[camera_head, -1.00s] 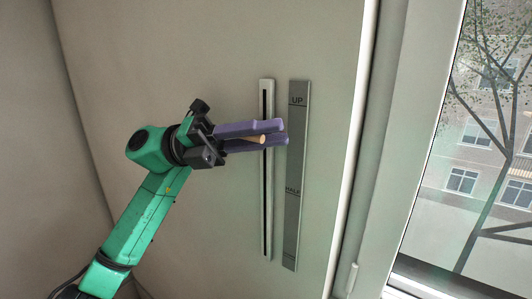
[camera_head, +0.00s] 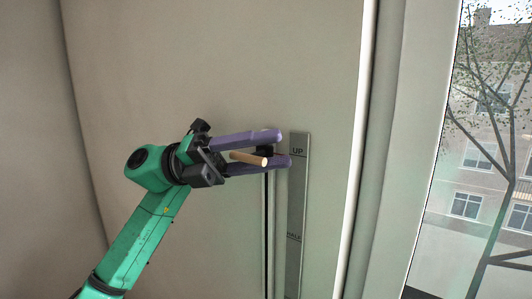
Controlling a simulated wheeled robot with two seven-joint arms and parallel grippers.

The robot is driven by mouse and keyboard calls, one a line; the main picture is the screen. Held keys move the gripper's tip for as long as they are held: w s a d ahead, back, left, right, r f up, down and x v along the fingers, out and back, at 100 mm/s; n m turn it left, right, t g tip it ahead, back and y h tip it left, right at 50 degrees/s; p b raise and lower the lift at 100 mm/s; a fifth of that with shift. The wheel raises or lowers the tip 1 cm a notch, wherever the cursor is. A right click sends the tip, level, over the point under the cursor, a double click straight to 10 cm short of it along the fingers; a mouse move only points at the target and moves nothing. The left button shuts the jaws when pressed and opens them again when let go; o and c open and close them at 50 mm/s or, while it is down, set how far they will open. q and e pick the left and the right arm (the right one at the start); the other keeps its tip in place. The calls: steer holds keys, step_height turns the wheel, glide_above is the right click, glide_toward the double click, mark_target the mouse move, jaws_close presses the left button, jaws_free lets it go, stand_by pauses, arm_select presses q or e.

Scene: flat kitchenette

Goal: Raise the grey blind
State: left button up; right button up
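The wall control has a slotted track (camera_head: 270,235) beside a grey scale plate (camera_head: 299,195) marked UP and HALF. A wooden peg handle (camera_head: 248,157) sticks out at the top of the track, about level with UP. A dark block shows behind it. My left gripper (camera_head: 284,149) has its two purple fingers spread, one above and one below the peg, with a visible gap between them. The fingers hide the track's top end. No grey blind shows in this view. My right gripper is not in view.
A window (camera_head: 475,190) stands at the right, its visible glass uncovered, with a tree and a building outside. A pale window frame (camera_head: 385,190) lies between it and the control. The wall around the control is bare.

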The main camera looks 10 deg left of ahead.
arm_select(q)
steer(key=shift+f, duration=0.1)
stand_by(0.3)
steer(key=shift+w+a+f+b, duration=0.1)
steer(key=shift+a+f+b, duration=0.15)
steer(key=shift+a+b, duration=0.2)
steer(key=b+v, duration=0.4)
steer(key=v, duration=0.9)
steer(key=shift+a+r, duration=0.2)
steer(key=shift+a, duration=0.2)
